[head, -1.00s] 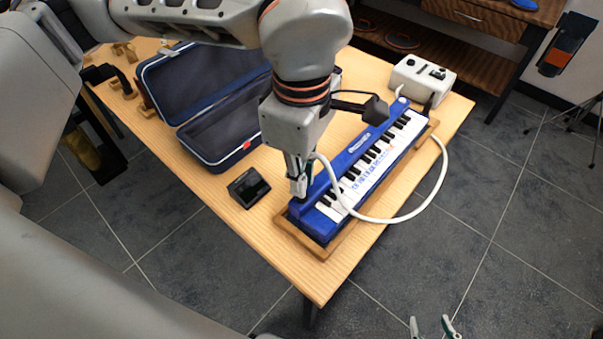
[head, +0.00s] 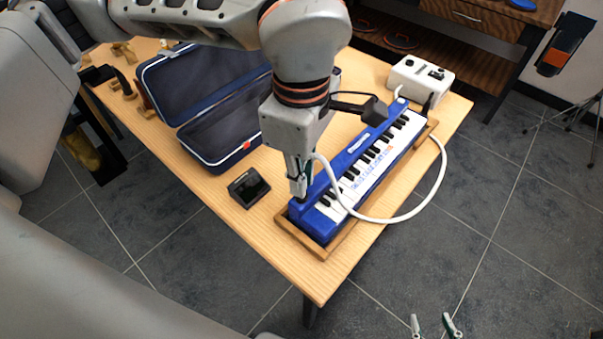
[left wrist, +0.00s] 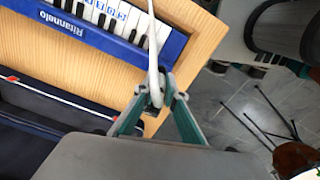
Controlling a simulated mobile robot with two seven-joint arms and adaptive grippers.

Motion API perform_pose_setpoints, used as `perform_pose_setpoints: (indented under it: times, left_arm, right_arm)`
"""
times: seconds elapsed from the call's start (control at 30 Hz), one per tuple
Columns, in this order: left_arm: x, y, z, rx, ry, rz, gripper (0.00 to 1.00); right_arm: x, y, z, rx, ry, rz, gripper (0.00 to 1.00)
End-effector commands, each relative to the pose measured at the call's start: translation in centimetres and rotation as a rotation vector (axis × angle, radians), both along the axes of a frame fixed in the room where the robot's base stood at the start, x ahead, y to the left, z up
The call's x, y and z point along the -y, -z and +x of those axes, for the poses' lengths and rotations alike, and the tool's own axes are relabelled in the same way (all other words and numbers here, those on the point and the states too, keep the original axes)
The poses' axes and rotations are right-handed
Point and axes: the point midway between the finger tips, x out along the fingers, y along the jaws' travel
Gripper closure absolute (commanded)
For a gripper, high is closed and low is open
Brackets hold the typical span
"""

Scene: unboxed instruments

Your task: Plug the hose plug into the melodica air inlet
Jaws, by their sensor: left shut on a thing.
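The blue melodica (head: 297,215) with white and black keys lies in a wooden frame (head: 345,240) on the table. It also shows at the top of the left wrist view (left wrist: 172,48). My left gripper (head: 299,190) is over the near left end of the melodica, shut on the hose plug (left wrist: 155,97), which the fingers mostly hide. The white hose (head: 405,217) loops from the gripper across the keys and past the table's edge. I cannot make out the air inlet or whether the plug touches it. My right gripper (head: 434,326) is open and empty at the bottom edge.
An open dark blue case (head: 243,148) lies left of the melodica. A small black device (head: 248,188) sits near the gripper. A white box with knobs (head: 421,78) stands at the far right corner of the wooden table (head: 215,190). The table's front corner is clear.

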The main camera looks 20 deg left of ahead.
Motion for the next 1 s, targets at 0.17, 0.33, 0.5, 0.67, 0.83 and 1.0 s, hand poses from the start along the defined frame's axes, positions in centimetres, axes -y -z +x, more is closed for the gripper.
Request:
perform_pose_setpoints:
  times: [0.17,0.33,0.5,0.67,0.83,1.0]
  left_arm:
    - [0.0,0.3,0.0,-0.001,0.000,0.000,1.00]
    - [0.0,0.6,0.0,-0.001,0.000,0.000,1.00]
    - [0.0,0.9,0.0,-0.001,0.000,0.001,1.00]
    - [0.0,1.1,0.0,-0.001,0.000,0.001,1.00]
    - [0.0,1.4,0.0,-0.001,0.000,0.001,1.00]
    - [0.0,1.7,0.0,-0.001,-0.001,0.001,1.00]
  right_arm:
    - [0.0,0.2,-0.1,-0.003,0.000,0.000,0.60]
    - [0.0,0.4,-0.2,-0.005,0.000,0.000,0.60]
    - [0.0,0.5,-0.2,-0.009,0.000,0.000,0.60]
    - [0.0,0.7,-0.3,-0.011,0.001,0.001,0.60]
    - [-0.1,0.8,-0.4,-0.013,0.001,0.001,0.60]
    - [-0.1,1.0,-0.5,-0.016,0.000,0.002,0.60]
